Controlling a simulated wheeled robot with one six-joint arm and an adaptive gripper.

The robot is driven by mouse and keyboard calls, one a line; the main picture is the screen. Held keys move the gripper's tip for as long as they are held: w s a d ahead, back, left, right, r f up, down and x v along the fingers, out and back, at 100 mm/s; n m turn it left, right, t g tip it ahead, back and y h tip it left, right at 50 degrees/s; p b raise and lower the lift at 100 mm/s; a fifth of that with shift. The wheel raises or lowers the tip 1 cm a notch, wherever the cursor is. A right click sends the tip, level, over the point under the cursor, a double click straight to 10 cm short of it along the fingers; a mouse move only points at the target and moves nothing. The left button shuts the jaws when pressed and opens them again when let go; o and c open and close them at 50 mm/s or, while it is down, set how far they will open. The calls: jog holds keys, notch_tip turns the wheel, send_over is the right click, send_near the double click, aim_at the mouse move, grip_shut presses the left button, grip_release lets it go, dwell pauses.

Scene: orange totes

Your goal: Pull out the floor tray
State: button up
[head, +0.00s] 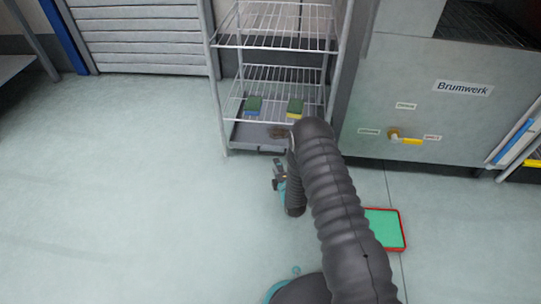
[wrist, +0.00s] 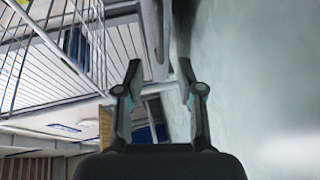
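A low grey tray (head: 250,134) lies at floor level under the wire rack in the head view. A brown patch shows on its right side, and a dark handle (head: 271,151) is at its front edge. My black arm covers the area to its right. My gripper (head: 278,166) is low, just in front of the tray and slightly right of the handle. In the wrist view my gripper (wrist: 160,72) has its two fingers apart, with nothing held between them. I cannot clearly make out the handle in the wrist view.
The wire rack (head: 275,44) stands over the tray, with two sponges (head: 254,105) (head: 294,108) on its lower shelf. A red-rimmed green tray (head: 385,229) lies on the floor at right. A grey Brumwerk cabinet (head: 440,105) stands right. Floor at left is clear.

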aim_at(271, 154)
jog(key=b+x, duration=0.1)
jog(key=x, duration=0.8)
jog(key=shift+w+a, duration=0.1)
jog(key=shift+w, duration=0.1)
grip_shut()
